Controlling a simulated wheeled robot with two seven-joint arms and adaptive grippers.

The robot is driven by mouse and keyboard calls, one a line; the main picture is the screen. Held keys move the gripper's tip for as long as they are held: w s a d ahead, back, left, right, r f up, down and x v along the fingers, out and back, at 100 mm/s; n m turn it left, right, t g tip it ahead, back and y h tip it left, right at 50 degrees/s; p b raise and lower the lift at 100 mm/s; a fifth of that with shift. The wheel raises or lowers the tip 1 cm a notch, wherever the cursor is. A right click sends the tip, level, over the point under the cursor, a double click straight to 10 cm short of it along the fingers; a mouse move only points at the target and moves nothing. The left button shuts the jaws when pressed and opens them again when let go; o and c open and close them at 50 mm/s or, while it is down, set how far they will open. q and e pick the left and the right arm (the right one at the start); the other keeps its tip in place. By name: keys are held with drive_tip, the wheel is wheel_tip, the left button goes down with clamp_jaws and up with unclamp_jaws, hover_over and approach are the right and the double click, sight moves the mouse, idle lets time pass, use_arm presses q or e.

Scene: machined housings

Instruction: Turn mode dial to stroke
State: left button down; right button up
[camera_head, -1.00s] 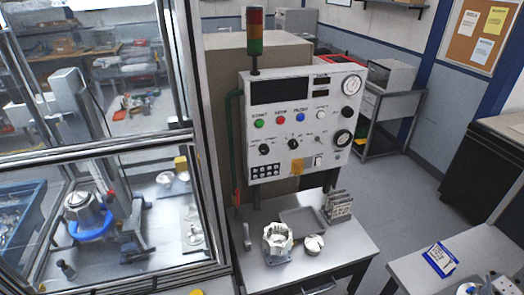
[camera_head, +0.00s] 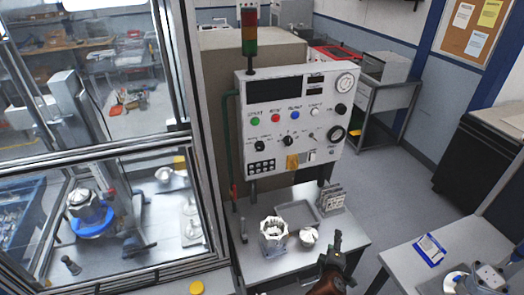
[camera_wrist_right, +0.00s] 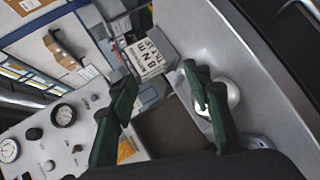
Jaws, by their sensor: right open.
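The white control panel (camera_head: 300,115) stands behind the small metal table. Its lower row carries black rotary knobs, one at left (camera_head: 256,147) and one in the middle (camera_head: 288,141). Their lettering is too small to read, so I cannot tell which is the mode dial or where it points. My right gripper (camera_head: 336,240) is open and empty, low in front of the panel near the table's right side. In the right wrist view its fingers (camera_wrist_right: 160,95) are spread, with the panel (camera_wrist_right: 70,145) at lower left.
A glass-fronted machine fills the left. Another table (camera_head: 466,245) stands at right.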

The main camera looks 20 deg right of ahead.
drive_tip(key=w+a+r+n+t+h, duration=0.1)
drive_tip(key=w+a+r+n+t, duration=0.2)
drive_tip(key=w+r, duration=0.35)
drive_tip(key=n+t+y, duration=0.8)
drive_tip(key=n+y, duration=0.1)
drive_tip(key=n, duration=1.5)
approach(261, 148)
drive_tip(key=w, duration=0.2)
drive_tip(key=shift+r+p+x, duration=0.15)
drive_tip(key=shift+p+x, duration=0.1)
drive_tip(key=shift+x, duration=1.45)
drive_tip(key=shift+r+p+x, duration=0.15)
drive_tip(key=shift+p+x, duration=0.1)
drive_tip(key=shift+x, duration=1.45)
drive_tip(key=shift+s+a, duration=0.1)
drive_tip(key=shift+c, duration=0.5)
drive_tip(key=c, duration=1.1)
drive_tip(key=shift+o, duration=0.2)
